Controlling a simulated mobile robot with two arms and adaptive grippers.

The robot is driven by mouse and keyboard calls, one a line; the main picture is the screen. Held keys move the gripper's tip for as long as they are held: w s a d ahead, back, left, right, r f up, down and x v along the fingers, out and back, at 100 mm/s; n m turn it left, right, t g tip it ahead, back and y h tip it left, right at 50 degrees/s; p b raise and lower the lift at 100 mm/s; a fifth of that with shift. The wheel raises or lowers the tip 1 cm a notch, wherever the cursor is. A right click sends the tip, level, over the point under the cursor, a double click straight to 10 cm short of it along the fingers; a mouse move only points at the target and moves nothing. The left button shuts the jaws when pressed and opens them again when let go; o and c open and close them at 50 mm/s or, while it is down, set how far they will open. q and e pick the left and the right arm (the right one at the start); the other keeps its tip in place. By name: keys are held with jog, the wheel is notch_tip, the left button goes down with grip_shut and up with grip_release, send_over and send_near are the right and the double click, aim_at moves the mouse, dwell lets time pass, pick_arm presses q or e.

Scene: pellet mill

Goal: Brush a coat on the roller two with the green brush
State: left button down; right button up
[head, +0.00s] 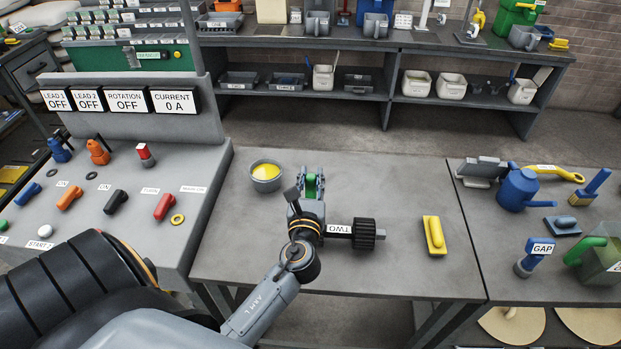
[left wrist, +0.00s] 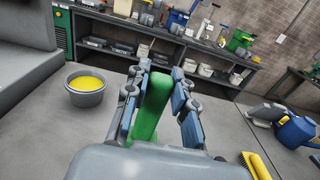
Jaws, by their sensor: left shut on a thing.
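My left gripper (head: 308,188) is above the middle table, shut on the green brush (head: 311,182). In the left wrist view the green handle (left wrist: 150,105) stands between the blue-padded fingers (left wrist: 160,108); its bristles cannot be made out. Roller two (head: 368,234) is a dark ribbed roller with a label reading TWO. It shows to the right of my left wrist, which hides its left end. A grey pot of yellow liquid (head: 266,178) stands left of the gripper; it also shows in the left wrist view (left wrist: 86,97). My right gripper is out of view.
A yellow block-like tool (head: 434,235) lies right of the roller. The right table holds a blue can (head: 517,190), a blue brush (head: 590,188) and a GAP-labelled tool (head: 534,258). A control panel (head: 150,165) is at left. The table behind the roller is clear.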

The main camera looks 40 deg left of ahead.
pick_arm(q)
jog(key=shift+w+d, duration=0.3)
jog(key=shift+d, duration=0.25)
jog(key=shift+w+d, duration=0.25)
jog(key=shift+d, duration=0.25)
